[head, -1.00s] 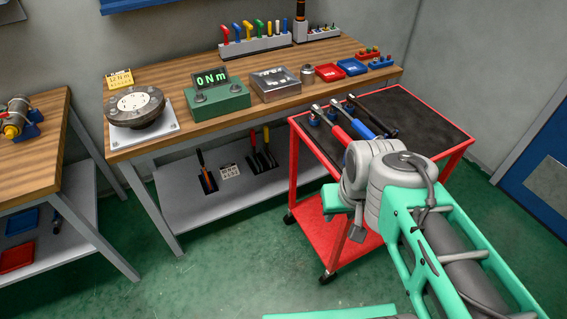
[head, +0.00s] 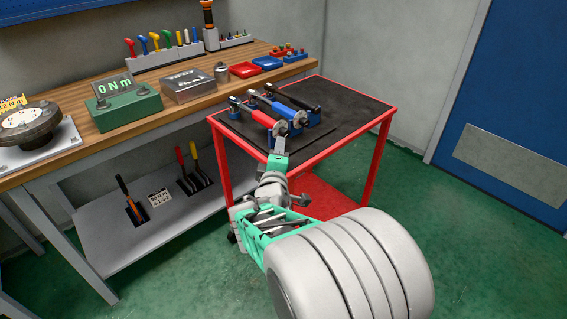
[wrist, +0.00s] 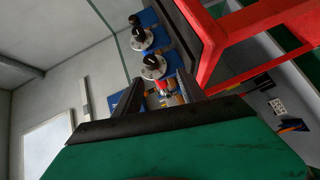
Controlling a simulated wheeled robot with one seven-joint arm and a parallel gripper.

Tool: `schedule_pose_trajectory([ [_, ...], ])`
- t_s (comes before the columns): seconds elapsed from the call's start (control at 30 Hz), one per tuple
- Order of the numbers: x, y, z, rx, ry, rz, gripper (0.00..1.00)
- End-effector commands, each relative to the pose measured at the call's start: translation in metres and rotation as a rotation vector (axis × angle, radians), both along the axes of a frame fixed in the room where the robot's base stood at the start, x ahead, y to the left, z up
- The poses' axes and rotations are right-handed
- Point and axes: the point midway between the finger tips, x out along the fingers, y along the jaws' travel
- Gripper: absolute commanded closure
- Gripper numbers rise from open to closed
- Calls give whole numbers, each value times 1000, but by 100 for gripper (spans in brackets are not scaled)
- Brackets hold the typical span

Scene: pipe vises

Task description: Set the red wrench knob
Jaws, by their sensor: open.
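The red wrench (head: 261,117) lies on the black top of the red cart (head: 362,105), leftmost of three wrenches. Its grey round knob end (head: 280,128) faces me at the cart's near edge. My gripper (head: 279,146) is close to that end, and it is open. In the wrist view a small red part (wrist: 162,86) shows in the gap between my dark fingers (wrist: 160,92); whether the fingers touch it I cannot tell. The red wrench's knob is partly hidden there. Two other dark knobs on light dials show beyond, the nearer one (wrist: 153,67) just above the fingers.
The blue wrench (head: 276,105) and black wrench (head: 297,95) lie close to the right of the red one. The workbench (head: 190,112) with a green torque tester (head: 125,111) reading 0 Nm stands at left. The right part of the cart top is clear.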

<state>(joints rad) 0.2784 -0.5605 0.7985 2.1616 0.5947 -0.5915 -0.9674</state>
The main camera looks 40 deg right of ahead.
Motion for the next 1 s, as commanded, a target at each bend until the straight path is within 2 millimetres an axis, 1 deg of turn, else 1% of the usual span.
schedule_pose_trajectory([
  [0.03,-4,-10,-19,-120,16,1,52],
  [0.1,-7,-15,-16,-263,35,9,52],
  [0.2,-7,-18,-10,-364,50,15,52],
  [0.27,-4,-22,-6,-378,53,16,52],
  [0.37,7,-33,-3,-377,52,14,52],
  [0.5,28,-52,-1,-375,51,15,52],
  [0.63,42,-65,0,-374,51,17,52],
  [0.73,47,-70,1,-374,51,17,52],
  [0.97,48,-70,1,-373,50,19,52],
  [1.0,48,-69,1,-373,50,19,55],
])
